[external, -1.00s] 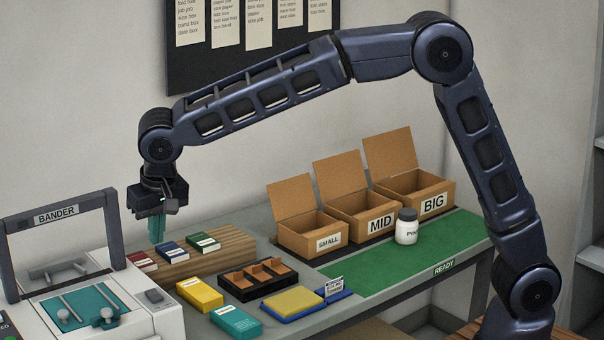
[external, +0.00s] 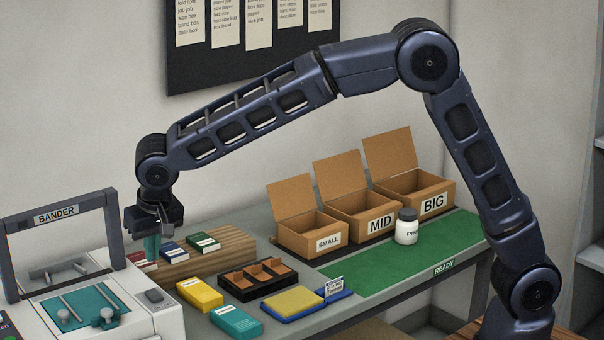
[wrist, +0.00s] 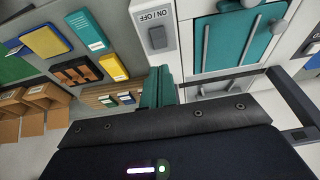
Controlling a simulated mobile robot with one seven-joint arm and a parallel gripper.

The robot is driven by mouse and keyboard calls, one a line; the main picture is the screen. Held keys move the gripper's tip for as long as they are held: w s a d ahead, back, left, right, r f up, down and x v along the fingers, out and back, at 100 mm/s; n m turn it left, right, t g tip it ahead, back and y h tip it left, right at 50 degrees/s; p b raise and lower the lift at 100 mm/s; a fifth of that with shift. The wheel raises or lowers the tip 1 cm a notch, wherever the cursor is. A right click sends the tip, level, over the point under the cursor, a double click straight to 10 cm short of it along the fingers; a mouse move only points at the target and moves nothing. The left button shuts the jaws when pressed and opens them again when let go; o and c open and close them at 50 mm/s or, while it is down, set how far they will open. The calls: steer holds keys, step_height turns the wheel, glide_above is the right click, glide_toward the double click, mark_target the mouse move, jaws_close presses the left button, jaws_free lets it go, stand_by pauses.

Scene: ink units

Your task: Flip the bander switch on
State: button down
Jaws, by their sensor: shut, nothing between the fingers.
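The bander (external: 160,322) is a pale machine at the left of the external view, with a dark arch labelled BANDER. Its grey rocker switch (external: 154,297) sits on the top near the right side. The switch also shows in the wrist view (wrist: 157,38), beside an ON/OFF label; I cannot tell which way it is tipped. My gripper (external: 152,246) is shut and empty, with teal fingers pointing down. It hangs above and behind the switch, apart from it. In the wrist view the fingertips (wrist: 160,75) appear just below the switch.
A wooden rack (external: 205,258) with small ink boxes stands close beside my gripper. A yellow box (external: 200,295), a teal box (external: 236,321) and a dark divided tray (external: 257,283) lie right of the bander. The bander's arch (external: 116,232) rises left of my gripper.

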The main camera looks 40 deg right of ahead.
mark_target(151, 290)
steer(key=x, duration=0.8)
steer(key=shift+f, duration=0.25)
steer(key=shift+w, duration=0.1)
steer(key=shift+w+f+g, duration=0.1)
steer(key=shift+f+g, duration=0.1)
steer(key=shift+g, duration=0.1)
steer(key=shift+s+r, duration=0.15)
steer(key=shift+s, duration=0.7)
steer(key=shift+r, duration=0.1)
